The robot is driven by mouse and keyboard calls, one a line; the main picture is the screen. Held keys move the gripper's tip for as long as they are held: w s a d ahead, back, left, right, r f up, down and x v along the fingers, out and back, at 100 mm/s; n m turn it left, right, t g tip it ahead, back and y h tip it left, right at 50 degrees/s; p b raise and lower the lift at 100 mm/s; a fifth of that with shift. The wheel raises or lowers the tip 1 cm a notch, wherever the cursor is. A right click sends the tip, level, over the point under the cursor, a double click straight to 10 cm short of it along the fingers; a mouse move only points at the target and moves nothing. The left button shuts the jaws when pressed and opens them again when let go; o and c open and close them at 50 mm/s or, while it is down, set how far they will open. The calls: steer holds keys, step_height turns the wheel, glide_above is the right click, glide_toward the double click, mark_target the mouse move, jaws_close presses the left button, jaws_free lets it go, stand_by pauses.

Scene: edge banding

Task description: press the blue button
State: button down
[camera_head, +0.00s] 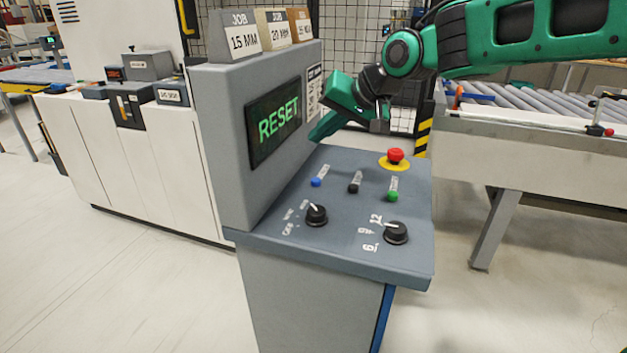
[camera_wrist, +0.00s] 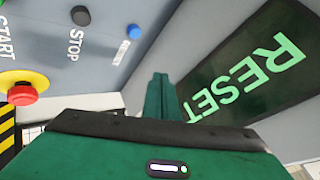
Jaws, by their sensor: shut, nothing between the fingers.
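The blue button (camera_head: 316,183) is on the sloped grey console panel (camera_head: 350,262), left of a black button. It also shows at the top of the wrist view (camera_wrist: 134,31), beside a printed label that is too small to read. My gripper (camera_head: 318,137) is green, shut and empty. It is above the far edge of the panel, close to the screen's right side, apart from the blue button. In the wrist view its shut fingers (camera_wrist: 158,92) point toward the corner between panel and screen housing.
The screen (camera_head: 277,121) reads RESET. The black STOP button (camera_head: 354,188), green START button (camera_head: 393,196) and red emergency stop (camera_head: 395,156) sit on the panel. Two black knobs (camera_head: 316,215) are nearer the front. Job blocks (camera_head: 237,36) stand on the housing. A roller conveyor (camera_head: 530,105) is at right.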

mark_target(320, 181)
steer(key=shift+f, duration=3.8)
steer(key=shift+s+f, duration=0.1)
steer(key=shift+f, duration=0.1)
steer(key=shift+s+f, duration=0.1)
steer(key=shift+f, duration=0.05)
steer(key=shift+f, duration=0.5)
steer(key=shift+r, duration=0.9)
steer(key=shift+r, duration=2.5)
